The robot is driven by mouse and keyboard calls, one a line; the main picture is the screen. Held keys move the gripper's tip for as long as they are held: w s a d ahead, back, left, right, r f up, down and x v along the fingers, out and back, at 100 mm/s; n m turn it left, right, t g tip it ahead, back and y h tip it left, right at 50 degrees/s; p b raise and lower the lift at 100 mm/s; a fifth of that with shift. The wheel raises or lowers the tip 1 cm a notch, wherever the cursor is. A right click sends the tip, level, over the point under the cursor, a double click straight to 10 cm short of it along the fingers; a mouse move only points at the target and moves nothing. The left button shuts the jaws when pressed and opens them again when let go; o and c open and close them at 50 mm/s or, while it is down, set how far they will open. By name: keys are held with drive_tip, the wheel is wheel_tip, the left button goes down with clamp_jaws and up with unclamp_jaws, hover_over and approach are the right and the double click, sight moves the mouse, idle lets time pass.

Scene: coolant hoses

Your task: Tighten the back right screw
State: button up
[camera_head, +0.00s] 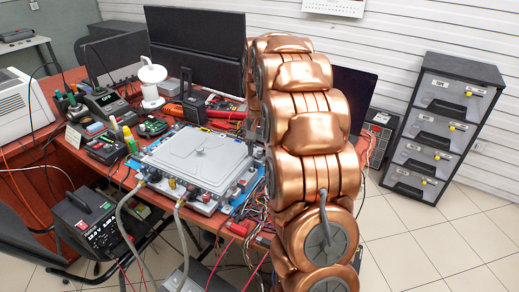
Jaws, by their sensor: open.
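The grey unit with a flat ribbed lid (190,152) lies on the red workbench. Two grey coolant hoses (122,215) run from fittings on its front edge down off the bench. Small fittings and screw-like parts line its front and right edges, too small to tell apart. The back right screw cannot be made out; that corner is beside and partly behind my copper arm. My gripper (253,127) shows only as a small grey part at the arm's left edge, near the unit's back right corner. Its fingertips are mostly hidden, and nothing is seen held in it.
Monitors (200,45) stand behind the unit. A soldering station (108,103), small devices and bottles crowd the left. Loose wires (258,212) lie right of the unit. A black power supply (86,222) stands at front left. A drawer cabinet (440,130) stands right, with free tiled floor before it.

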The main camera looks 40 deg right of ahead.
sight(260, 152)
drive_tip(key=shift+r, duration=0.1)
wheel_tip(260, 152, up, 12)
idle(0.6)
idle(0.8)
drive_tip(key=s+a+f+n, duration=0.1)
drive_tip(key=s+a+n, duration=0.2)
drive_tip(key=s+a, duration=0.5)
drive_tip(key=s+a+f+n+g, duration=0.1)
drive_tip(key=s+a+f+n, duration=0.1)
drive_tip(key=s+a+f, duration=0.5)
drive_tip(key=s+a+n+g, duration=0.1)
drive_tip(key=s+a+n, duration=0.25)
drive_tip(key=s, duration=0.75)
drive_tip(key=s+a+f+n+g, duration=0.1)
drive_tip(key=s+a+f, duration=0.3)
drive_tip(key=s+a, duration=0.4)
wheel_tip(260, 152, up, 15)
drive_tip(key=d+t+p, duration=0.1)
drive_tip(key=p, duration=1.3)
drive_tip(key=shift+w+d, duration=0.2)
drive_tip(key=shift+w, duration=0.15)
drive_tip(key=shift+d, duration=0.1)
